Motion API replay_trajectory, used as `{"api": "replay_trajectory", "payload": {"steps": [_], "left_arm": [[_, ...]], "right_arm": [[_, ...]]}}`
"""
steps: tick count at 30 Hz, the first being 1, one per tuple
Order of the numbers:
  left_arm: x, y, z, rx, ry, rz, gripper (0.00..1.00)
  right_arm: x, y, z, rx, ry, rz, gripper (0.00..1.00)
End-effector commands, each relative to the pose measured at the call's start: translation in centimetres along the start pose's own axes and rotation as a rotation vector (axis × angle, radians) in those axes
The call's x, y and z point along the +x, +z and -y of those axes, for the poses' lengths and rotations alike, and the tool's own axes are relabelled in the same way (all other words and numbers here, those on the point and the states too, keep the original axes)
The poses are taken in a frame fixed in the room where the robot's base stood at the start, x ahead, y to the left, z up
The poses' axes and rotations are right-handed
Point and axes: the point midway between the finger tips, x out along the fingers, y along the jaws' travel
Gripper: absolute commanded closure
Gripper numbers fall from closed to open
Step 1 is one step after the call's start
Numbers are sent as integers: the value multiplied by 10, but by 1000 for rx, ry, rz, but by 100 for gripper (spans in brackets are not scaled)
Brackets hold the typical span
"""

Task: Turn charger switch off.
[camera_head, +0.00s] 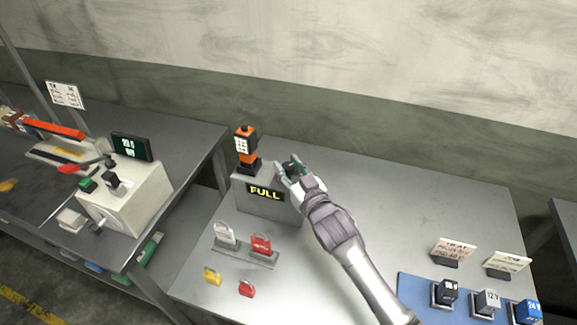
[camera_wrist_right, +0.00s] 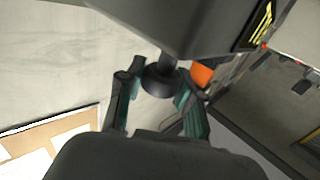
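The charger (camera_head: 268,207) is a grey box near the back left of the metal table, with a lit yellow FULL display (camera_head: 264,192). An orange and black device (camera_head: 246,147) stands upright on its left end. My right gripper (camera_head: 289,168) is at the box's upper right corner. In the right wrist view, a dark round knob (camera_wrist_right: 160,82) on a short stem sticks out from the charger (camera_wrist_right: 185,25). It sits between the spread fingers of my right gripper (camera_wrist_right: 158,88); a small gap shows on the left, and contact on the right is unclear. My left gripper is out of view.
Red and white padlocks stand on a small rack (camera_head: 246,254), with a yellow and a red tag (camera_head: 247,289) in front. A blue mat (camera_head: 415,292) at the front right holds voltage-marked blocks. A left bench carries a beige machine (camera_head: 130,205). The table's middle right is clear.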

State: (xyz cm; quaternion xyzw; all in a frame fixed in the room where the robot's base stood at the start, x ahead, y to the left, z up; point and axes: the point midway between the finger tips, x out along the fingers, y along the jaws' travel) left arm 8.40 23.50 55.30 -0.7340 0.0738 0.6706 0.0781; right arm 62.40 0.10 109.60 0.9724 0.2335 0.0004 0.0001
Motion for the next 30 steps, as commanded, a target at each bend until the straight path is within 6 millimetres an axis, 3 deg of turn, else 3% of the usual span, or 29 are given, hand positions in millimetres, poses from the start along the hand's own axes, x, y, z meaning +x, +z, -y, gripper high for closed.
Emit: {"api": "replay_trajectory", "payload": {"steps": [1,3,4,17,30], "left_arm": [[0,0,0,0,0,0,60],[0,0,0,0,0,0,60],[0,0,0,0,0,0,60],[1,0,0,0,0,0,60],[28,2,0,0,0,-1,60]], "right_arm": [[0,0,0,0,0,0,86],[0,0,0,0,0,1,98],[0,0,0,0,0,1,99],[0,1,-3,-11,-113,2,99],[1,3,-6,-13,-476,0,99]]}}
